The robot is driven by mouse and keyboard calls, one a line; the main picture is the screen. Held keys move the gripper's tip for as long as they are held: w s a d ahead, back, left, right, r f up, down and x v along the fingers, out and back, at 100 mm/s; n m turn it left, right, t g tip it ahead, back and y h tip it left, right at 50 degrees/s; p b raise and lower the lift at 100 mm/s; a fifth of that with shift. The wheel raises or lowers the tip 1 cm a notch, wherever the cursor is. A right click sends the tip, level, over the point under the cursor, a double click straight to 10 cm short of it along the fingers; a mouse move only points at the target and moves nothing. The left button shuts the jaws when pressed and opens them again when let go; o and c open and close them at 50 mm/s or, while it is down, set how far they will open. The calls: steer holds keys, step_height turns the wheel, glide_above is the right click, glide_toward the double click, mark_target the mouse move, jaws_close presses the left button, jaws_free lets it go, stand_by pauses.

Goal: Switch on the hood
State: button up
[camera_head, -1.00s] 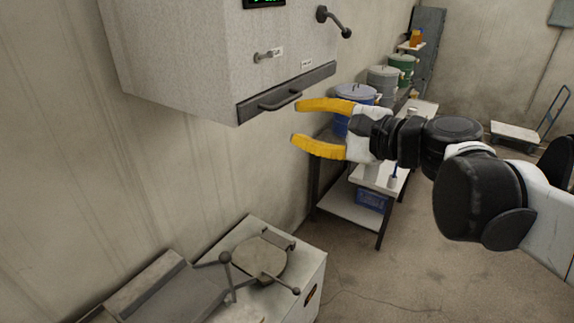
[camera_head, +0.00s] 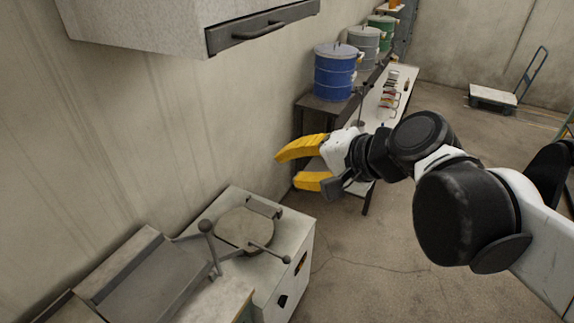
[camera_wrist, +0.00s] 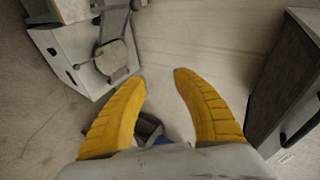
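The hood is most likely the grey speckled wall box (camera_head: 140,22), cut off by the top of the head view; its dark lower bar carries a handle (camera_head: 262,31). Its switch is not visible now. The box also shows at the right of the wrist view (camera_wrist: 284,80). My gripper (camera_head: 287,169) has yellow fingers, is open and empty, and hangs below and apart from the box, above and behind the lidded white unit (camera_head: 298,245). In the wrist view the fingertips (camera_wrist: 159,78) are apart with only wall between them.
A bench (camera_head: 380,100) with small items runs along the wall, beside a blue drum (camera_head: 334,75). A flat trolley (camera_head: 493,97) stands far right.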

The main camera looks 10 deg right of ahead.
steer(key=shift+s+d+f+n+b, duration=0.1)
steer(key=shift+d+f+n+b, duration=0.1)
steer(key=shift+f, duration=0.45)
steer(key=shift+s+d+f+n+b, duration=0.1)
steer(key=shift+f+b, duration=0.05)
steer(key=shift+f, duration=0.45)
steer(key=shift+f, duration=0.1)
